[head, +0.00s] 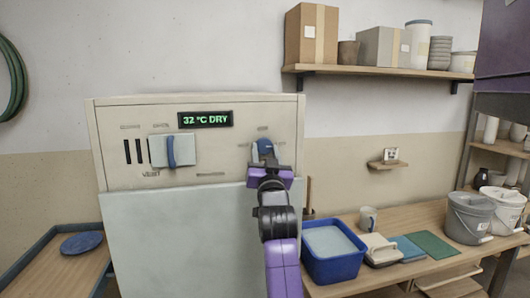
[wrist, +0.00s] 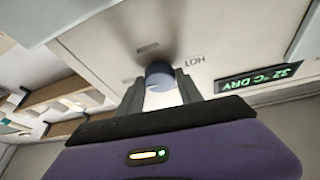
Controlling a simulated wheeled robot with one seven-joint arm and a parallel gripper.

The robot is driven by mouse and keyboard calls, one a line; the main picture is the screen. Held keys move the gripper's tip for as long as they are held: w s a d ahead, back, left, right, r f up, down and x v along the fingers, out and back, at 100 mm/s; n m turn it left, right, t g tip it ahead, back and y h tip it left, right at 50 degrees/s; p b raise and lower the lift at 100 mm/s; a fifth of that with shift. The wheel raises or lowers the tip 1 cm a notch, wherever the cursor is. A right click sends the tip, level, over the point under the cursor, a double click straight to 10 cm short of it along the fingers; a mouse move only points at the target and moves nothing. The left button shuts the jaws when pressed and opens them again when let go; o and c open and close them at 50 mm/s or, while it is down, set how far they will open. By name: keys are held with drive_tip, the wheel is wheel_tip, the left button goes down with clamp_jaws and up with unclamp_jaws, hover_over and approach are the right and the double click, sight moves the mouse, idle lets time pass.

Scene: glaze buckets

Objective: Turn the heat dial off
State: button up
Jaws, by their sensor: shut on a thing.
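The heat dial (head: 264,146) is a blue knob on the right side of the cream cabinet's front panel. My gripper (head: 265,160) reaches up to it from below and partly hides it. In the wrist view the round blue dial (wrist: 160,76) sits between the two dark fingers of my gripper (wrist: 160,88), which is shut on it. Which mark the dial points to cannot be told. The display (head: 206,119) reads 32 °C DRY.
A blue vent lever (head: 171,151) stands on the panel's left side. Below right, a bench (head: 350,289) carries a blue basin (head: 332,265), a mug (head: 368,219) and grey buckets (head: 470,221). A loaded shelf (head: 375,72) hangs above right.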

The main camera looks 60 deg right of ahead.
drive_tip(key=shift+r+n+p, duration=0.1)
drive_tip(key=shift+n+p, duration=0.2)
